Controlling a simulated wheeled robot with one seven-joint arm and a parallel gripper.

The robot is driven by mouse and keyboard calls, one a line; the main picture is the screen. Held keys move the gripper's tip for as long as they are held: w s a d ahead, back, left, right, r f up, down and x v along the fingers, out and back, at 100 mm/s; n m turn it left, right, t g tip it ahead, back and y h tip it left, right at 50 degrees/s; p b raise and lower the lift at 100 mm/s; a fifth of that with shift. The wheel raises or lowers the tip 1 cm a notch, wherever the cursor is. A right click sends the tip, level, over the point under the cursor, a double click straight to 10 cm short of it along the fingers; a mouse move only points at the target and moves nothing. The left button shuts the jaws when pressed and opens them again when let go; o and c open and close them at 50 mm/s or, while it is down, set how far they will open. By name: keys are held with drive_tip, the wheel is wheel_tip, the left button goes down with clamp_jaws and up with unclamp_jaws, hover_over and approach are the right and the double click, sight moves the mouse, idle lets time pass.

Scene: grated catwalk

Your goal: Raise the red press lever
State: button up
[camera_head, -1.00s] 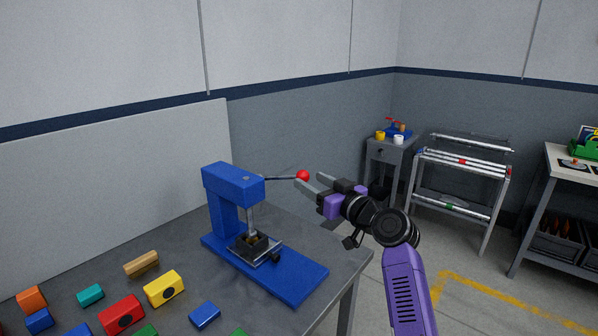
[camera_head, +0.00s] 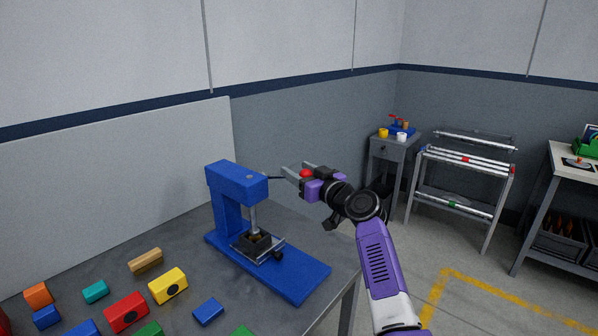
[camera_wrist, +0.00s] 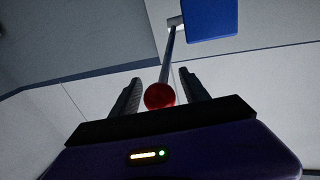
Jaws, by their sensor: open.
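A blue press (camera_head: 226,200) stands on the grey table, with a dark block in the vise under its ram. Its lever (camera_head: 276,178) is a thin rod out to the right, roughly level, ending in a red ball knob (camera_head: 306,174). My gripper (camera_head: 296,170) is at the knob, its fingers pointing left toward the press. In the wrist view the red knob (camera_wrist: 160,96) sits between the two open fingers (camera_wrist: 158,90), deep near the palm, with the lever rod (camera_wrist: 167,55) running up to the press. A gap shows on each side of the knob.
Coloured blocks, such as a yellow one (camera_head: 168,286) and a red one (camera_head: 125,312), lie on the grey table (camera_head: 195,255) at the front left. A white panel (camera_head: 110,180) stands behind. A small cabinet (camera_head: 390,152) and a metal rack (camera_head: 460,180) stand at the back right.

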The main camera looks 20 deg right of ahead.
clamp_jaws()
idle(1.4)
